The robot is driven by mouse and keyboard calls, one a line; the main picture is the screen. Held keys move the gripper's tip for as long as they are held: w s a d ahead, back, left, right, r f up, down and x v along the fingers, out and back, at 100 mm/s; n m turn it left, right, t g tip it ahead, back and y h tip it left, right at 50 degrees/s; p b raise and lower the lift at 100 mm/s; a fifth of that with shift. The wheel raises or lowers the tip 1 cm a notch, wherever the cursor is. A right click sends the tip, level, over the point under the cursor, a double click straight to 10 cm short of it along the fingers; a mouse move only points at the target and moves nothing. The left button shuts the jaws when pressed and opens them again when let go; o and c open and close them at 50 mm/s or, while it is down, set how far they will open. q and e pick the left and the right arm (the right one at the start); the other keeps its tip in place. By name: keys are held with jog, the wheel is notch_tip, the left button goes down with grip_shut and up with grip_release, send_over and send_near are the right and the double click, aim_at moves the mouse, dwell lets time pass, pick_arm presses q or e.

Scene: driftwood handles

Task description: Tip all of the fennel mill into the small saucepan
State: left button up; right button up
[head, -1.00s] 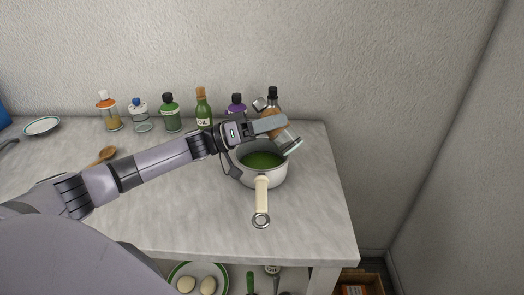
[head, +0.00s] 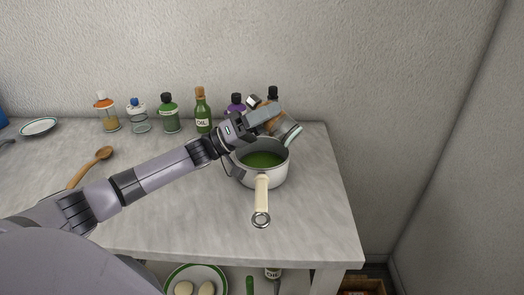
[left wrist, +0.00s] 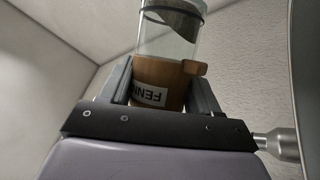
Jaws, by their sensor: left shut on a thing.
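The small saucepan (head: 280,175) stands upright on the counter at the right, with green contents (head: 262,160) in it and its cream handle toward me. My left gripper (head: 266,117) is above the pan's back rim, shut on the fennel mill (head: 289,136). The mill is tilted, its clear end pointing right near the pan's back right rim. In the left wrist view the mill (left wrist: 158,72) sits between the fingers (left wrist: 160,88), with a brown band, part of a "FENN" label and a clear glass section. I cannot tell whether anything falls from it. My right gripper is not in view.
Several bottles and jars line the wall, including a green oil bottle (head: 203,112) and an orange-capped jar (head: 107,113). The dark-capped bottle (head: 272,93) is partly hidden behind my gripper. A wooden spoon (head: 90,168) lies left. The counter's front right is clear.

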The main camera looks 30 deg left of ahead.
aim_at(260, 104)
pick_arm(q)
jog(key=shift+a+r+n+t, duration=0.3)
jog(key=shift+r+n+t, duration=0.2)
jog(key=shift+n, duration=0.3)
jog(key=shift+w+a+r+n+t+y+b, duration=0.15)
jog(key=shift+a+r+n+t+b, duration=0.15)
jog(key=shift+a+n+t, duration=0.3)
jog(key=shift+s+a+r+n+t+y+b, duration=0.15)
jog(key=shift+a+r+n+t+b, duration=0.1)
jog(key=shift+a+n+t, duration=0.3)
jog(key=shift+w+n+t, duration=0.1)
jog(key=shift+n+t, duration=0.15)
jog(key=shift+n, duration=0.2)
jog(key=shift+a+f+n+t+y, duration=0.1)
jog(key=shift+f+n+t+y, duration=0.05)
jog(key=shift+n+t+y, duration=0.35)
